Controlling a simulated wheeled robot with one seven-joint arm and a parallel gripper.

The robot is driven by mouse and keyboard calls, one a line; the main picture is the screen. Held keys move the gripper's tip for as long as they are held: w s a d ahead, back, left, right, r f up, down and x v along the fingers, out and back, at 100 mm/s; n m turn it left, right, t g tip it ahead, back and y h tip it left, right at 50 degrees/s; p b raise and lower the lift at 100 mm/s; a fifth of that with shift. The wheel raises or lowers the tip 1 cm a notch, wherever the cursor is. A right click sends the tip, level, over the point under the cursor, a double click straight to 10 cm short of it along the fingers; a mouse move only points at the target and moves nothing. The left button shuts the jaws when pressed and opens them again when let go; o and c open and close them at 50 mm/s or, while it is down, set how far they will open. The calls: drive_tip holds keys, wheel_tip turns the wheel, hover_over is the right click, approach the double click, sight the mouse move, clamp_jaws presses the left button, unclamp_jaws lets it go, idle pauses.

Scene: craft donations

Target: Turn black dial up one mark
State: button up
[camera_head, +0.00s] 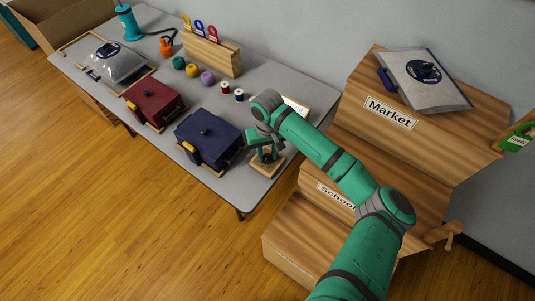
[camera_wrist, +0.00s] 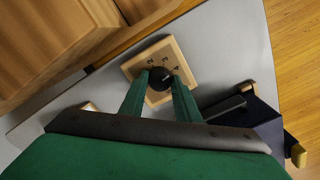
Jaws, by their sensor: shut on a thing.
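The black dial (camera_wrist: 160,78) sits on a light wooden plate (camera_wrist: 184,50) with dark numerals, of which 2, 3 and 4 show in the wrist view. A pale pointer line shows on the dial; which mark it points to is hard to tell. My gripper (camera_wrist: 160,84) is shut on the dial, with one finger on each side of it. In the head view the wooden plate (camera_head: 264,170) lies at the table's front right corner, and my gripper (camera_head: 266,156) is over it, hiding most of the dial.
A dark blue box (camera_head: 208,140) with a yellow latch stands just left of the dial, and a red box (camera_head: 153,103) stands beyond it. Wooden stepped shelves (camera_head: 350,120) labelled Market and School rise close on the right. Thread spools (camera_head: 239,95) lie behind.

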sight(268, 157)
drive_tip(key=shift+m, duration=0.6)
drive_tip(key=o, duration=1)
drive_tip(key=shift+o, duration=0.2)
wheel_tip(268, 157, up, 11)
drive_tip(key=shift+f, duration=0.1)
